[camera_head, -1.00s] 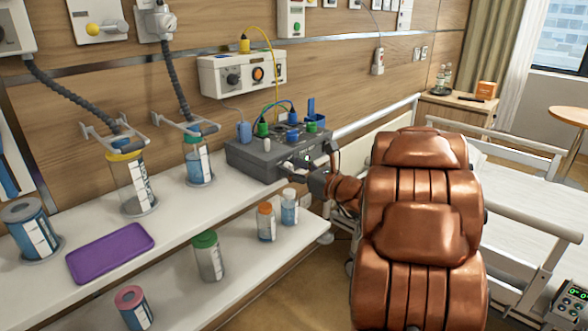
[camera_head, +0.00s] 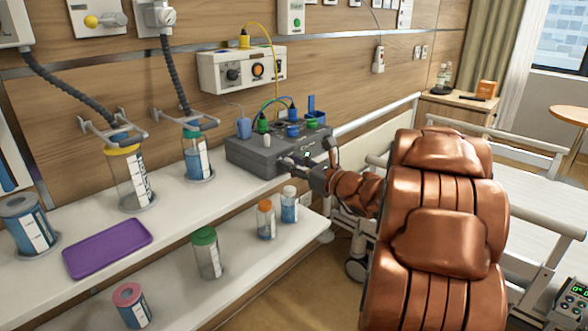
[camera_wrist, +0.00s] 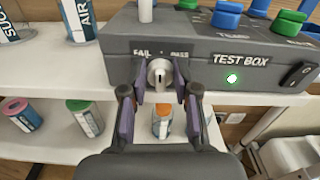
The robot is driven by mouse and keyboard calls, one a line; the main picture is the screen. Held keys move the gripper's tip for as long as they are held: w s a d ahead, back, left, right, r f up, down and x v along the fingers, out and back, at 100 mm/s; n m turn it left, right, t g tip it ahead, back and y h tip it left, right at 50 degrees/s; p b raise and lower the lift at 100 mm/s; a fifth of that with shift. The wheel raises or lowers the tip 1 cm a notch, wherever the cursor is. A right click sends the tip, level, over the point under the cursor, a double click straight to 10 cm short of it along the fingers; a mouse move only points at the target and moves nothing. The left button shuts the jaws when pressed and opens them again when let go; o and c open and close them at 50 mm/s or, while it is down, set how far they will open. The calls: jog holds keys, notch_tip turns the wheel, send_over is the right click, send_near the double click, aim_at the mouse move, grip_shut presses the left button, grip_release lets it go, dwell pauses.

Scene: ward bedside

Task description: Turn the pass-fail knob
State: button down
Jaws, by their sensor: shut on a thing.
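The grey test box (camera_head: 262,157) stands on the upper white shelf, and its front fills the top of the wrist view (camera_wrist: 215,100). The silver pass-fail knob (camera_wrist: 158,76) is on that front under the words FAIL and PASS, its pointer line roughly upright. My gripper (camera_wrist: 158,88) is shut on the knob, with one finger on its left and one on its right. In the head view my gripper (camera_head: 298,166) reaches the box front from the right; the knob cannot be made out there. A green light (camera_wrist: 232,78) glows right of the knob.
A black rocker switch (camera_wrist: 298,73) sits at the front's right. Green and blue plugs and a white toggle (camera_head: 267,140) stand on top of the box. Bottles (camera_head: 265,219) stand on the lower shelf. A purple tray (camera_head: 107,248) lies left. The bed (camera_head: 510,185) is right.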

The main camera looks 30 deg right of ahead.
jog(key=n+b, duration=0.2)
jog(key=b, duration=0.1)
jog(key=n+b, duration=0.5)
jog(key=b, duration=0.2)
jog(key=shift+a+f+n, duration=0.2)
jog(key=shift+f+n, duration=0.05)
jog(key=shift+n, duration=0.15)
jog(key=c, duration=0.9)
grip_release()
jog(key=shift+r, duration=0.1)
jog(key=shift+o, duration=0.2)
jog(key=shift+s, duration=0.1)
jog(key=v, duration=1.2)
